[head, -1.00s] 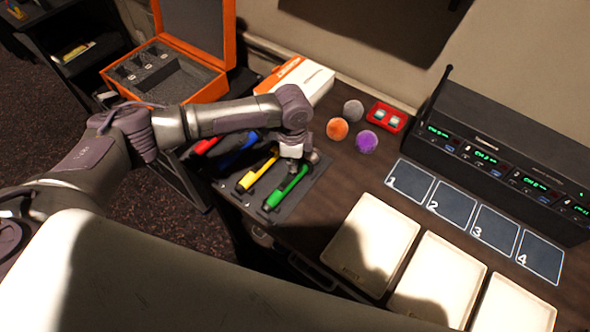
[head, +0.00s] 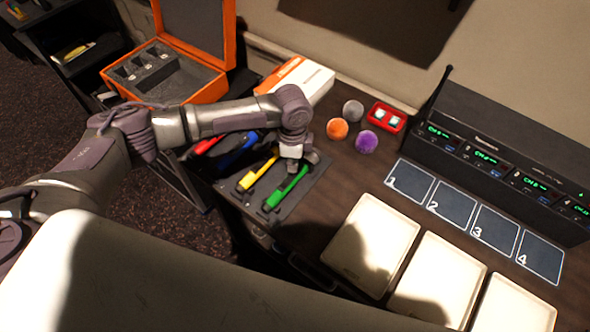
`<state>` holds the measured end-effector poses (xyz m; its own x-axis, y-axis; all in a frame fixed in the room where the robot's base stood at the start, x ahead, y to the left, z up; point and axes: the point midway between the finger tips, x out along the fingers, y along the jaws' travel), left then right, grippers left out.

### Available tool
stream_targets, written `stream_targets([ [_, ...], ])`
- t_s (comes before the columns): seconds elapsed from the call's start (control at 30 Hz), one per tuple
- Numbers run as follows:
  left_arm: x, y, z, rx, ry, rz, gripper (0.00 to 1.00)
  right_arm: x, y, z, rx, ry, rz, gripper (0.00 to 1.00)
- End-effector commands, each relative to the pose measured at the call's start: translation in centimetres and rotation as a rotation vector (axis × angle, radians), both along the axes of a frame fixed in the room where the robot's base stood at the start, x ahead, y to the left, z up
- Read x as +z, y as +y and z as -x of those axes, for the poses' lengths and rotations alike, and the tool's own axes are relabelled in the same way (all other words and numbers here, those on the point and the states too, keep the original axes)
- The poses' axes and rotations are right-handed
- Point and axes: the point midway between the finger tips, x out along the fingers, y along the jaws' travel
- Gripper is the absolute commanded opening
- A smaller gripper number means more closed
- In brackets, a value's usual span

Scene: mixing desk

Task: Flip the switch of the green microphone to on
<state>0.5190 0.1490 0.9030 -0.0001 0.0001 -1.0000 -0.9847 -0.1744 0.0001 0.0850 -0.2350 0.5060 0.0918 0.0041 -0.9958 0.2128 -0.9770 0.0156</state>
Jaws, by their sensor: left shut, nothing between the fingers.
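The green microphone (head: 287,189) lies on a dark mat (head: 309,201) on the desk, the rightmost in a row with a yellow microphone (head: 258,176), a blue one (head: 238,154) and a red one (head: 206,145). My left gripper (head: 303,167) is shut and empty, pointing down at the far end of the green microphone. I cannot tell whether it touches it. The switch is too small to make out, and the gripper hides the microphone's far end. My right gripper is not in view.
An orange open case (head: 215,85) and a white-orange box (head: 308,78) stand behind. Foam balls in orange (head: 337,129), grey (head: 353,111) and purple (head: 366,142) lie by a red case (head: 388,117). Cream trays (head: 372,235), numbered squares (head: 410,181) and a black receiver (head: 490,130) are right.

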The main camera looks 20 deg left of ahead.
Motion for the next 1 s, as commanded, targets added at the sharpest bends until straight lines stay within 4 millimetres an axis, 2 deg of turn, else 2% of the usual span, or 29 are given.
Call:
stream_targets([
  [1.0,-1.6,0.0,0.0,0.000,0.000,0.000,0.00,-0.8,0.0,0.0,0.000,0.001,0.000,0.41],
])
